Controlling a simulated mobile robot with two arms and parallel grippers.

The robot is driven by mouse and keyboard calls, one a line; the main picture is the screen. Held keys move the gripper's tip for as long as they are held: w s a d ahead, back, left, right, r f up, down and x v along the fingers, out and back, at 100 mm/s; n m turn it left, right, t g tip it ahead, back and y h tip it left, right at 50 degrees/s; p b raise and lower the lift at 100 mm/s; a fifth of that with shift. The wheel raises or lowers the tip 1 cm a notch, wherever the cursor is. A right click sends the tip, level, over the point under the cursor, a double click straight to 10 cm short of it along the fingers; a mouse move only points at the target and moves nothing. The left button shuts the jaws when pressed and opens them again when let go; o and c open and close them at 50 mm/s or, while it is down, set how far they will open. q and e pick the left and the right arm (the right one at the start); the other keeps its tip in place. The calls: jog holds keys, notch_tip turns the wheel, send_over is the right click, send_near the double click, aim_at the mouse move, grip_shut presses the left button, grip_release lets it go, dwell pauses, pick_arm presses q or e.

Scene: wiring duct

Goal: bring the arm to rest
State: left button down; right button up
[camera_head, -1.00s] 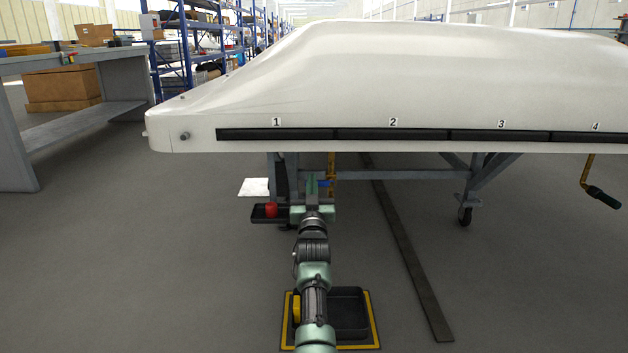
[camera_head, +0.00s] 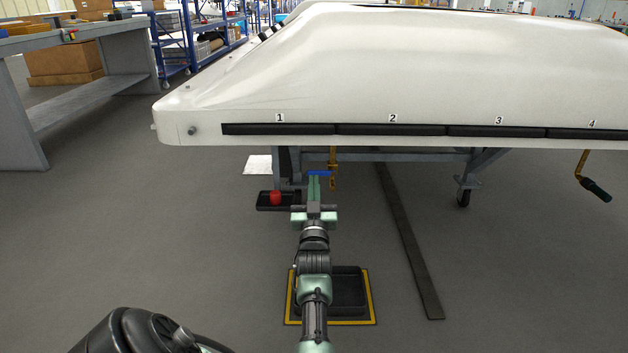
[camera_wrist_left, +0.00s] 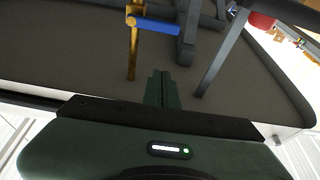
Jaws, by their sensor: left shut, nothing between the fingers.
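My left gripper (camera_head: 313,184) points forward, in front of and below the near edge of the large white shell (camera_head: 400,70). Its two fingers are shut together with nothing between them. In the left wrist view the closed fingers (camera_wrist_left: 160,88) point towards a yellow post with a blue bar (camera_wrist_left: 158,26); the fingers appear clear of it. Black strips (camera_head: 280,129) numbered 1 to 4 run along the shell's near edge. My right gripper does not show.
A small black tray (camera_head: 264,207) with a red object (camera_head: 276,198) is beside the gripper, to its left. A yellow-edged black tray (camera_head: 348,293) lies under my arm. A yellow crank (camera_head: 582,168) hangs at right. A grey bench (camera_head: 100,85) stands at left; floor between is clear.

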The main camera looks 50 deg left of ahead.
pick_arm(q)
jog(key=shift+s+d+f, duration=0.25)
jog(key=shift+s+d, duration=0.15)
jog(key=shift+d, duration=0.05)
